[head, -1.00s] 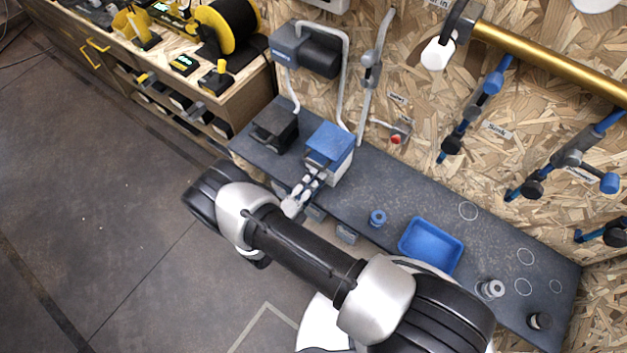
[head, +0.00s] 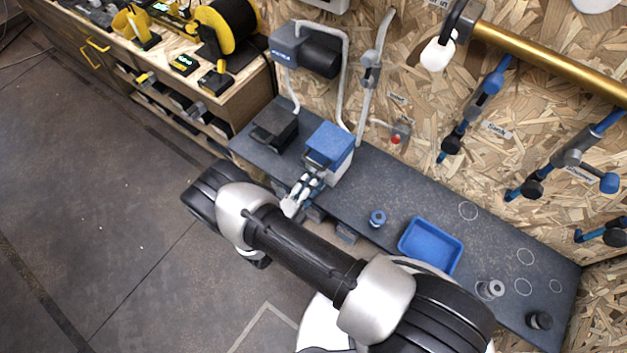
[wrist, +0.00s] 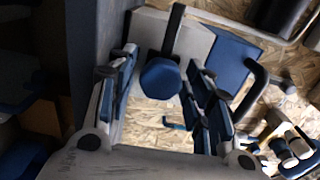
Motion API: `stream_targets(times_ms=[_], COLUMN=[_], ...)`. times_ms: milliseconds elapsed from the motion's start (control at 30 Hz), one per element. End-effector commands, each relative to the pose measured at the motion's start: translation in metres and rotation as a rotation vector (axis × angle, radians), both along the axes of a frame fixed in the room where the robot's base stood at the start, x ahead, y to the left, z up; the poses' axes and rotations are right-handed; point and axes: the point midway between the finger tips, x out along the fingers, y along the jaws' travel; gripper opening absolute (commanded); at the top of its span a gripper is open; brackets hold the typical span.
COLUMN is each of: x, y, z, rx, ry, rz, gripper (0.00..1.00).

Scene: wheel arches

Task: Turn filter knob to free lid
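The filter housing is a light grey box (head: 340,174) with a blue lid (head: 331,143), standing on the dark bench. The lid looks closed in the head view. In the wrist view, a round blue knob (wrist: 160,78) with a dark bar above it sits in front of the box's pale face (wrist: 198,38). My gripper (wrist: 167,82) is open, with one finger on each side of the knob and small apparent gaps. In the head view, my gripper (head: 309,184) is at the box's front; the knob is hidden there.
A dark box (head: 275,125) stands left of the filter housing. A blue tray (head: 431,245), a small blue spool-like part (head: 377,218) and grey parts (head: 490,289) lie to the right. Pipes (head: 366,85) run up the wooden wall behind. The bench between housing and tray is mostly clear.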

Motion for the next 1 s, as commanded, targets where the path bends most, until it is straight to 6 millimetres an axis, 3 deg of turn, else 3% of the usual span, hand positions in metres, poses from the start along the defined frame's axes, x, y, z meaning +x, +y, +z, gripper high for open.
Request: stream_targets(times_ms=[433,800,1000], x=[-0.005,-0.048,-0.061], y=[0.005,0.039,0.048], z=[-0.001,0.000,0.001], rx=[0.002,0.002,0.000], ry=[0.001,-0.003,-0.003], rz=[0.004,0.005,0.001], gripper=[0.54,0.54,0.54])
